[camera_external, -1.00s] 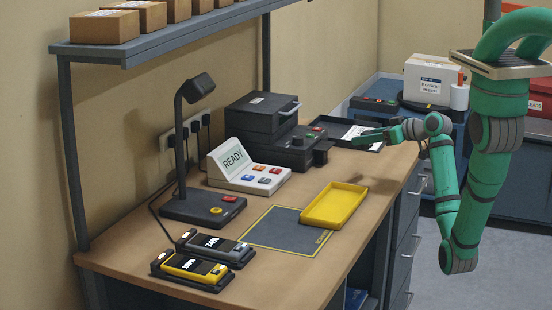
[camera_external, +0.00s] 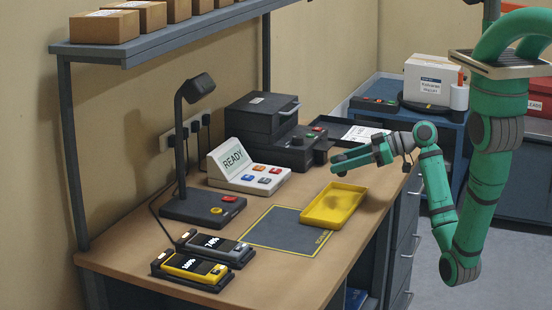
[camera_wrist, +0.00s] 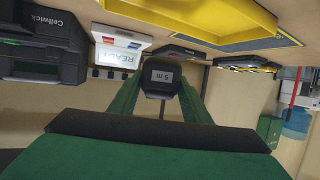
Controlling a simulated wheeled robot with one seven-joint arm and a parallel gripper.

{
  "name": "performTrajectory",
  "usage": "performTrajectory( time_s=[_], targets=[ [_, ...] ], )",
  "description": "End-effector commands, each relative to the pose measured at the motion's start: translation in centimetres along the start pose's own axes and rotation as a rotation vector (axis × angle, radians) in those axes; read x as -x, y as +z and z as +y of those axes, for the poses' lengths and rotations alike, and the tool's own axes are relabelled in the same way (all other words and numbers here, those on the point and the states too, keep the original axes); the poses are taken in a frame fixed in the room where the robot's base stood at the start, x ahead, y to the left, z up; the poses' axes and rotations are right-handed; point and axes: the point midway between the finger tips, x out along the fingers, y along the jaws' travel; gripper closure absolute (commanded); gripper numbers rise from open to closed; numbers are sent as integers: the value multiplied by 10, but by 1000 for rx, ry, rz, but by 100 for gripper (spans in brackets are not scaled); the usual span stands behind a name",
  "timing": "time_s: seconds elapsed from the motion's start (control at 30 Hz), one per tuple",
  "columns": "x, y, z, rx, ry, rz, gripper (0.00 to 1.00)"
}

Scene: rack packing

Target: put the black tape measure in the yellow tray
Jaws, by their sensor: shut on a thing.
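The black tape measure (camera_wrist: 161,77), with a light "5 m" label, sits between the two green fingers of my gripper (camera_wrist: 158,92) in the wrist view. In the external view my gripper (camera_external: 340,165) is in the air above the far end of the yellow tray (camera_external: 318,222), its shadow falling in the tray. The tape measure cannot be made out there.
A READY panel with coloured buttons (camera_external: 250,178) and a black machine (camera_external: 265,120) stand behind. A lamp (camera_external: 195,150) and two handheld devices (camera_external: 200,260) are to the left. A black tray with paper (camera_external: 365,134) lies at the back.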

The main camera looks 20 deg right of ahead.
Motion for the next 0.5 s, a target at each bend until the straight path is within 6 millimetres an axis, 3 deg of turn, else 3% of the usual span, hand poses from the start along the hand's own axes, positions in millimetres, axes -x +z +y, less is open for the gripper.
performTrajectory(
  time_s=[0.1, 0.5],
  targets=[
    [-10, 4, -14, 14, -48, 4, 84],
    [-26, 46, -14, 16, -54, 5, 84]
  ],
)
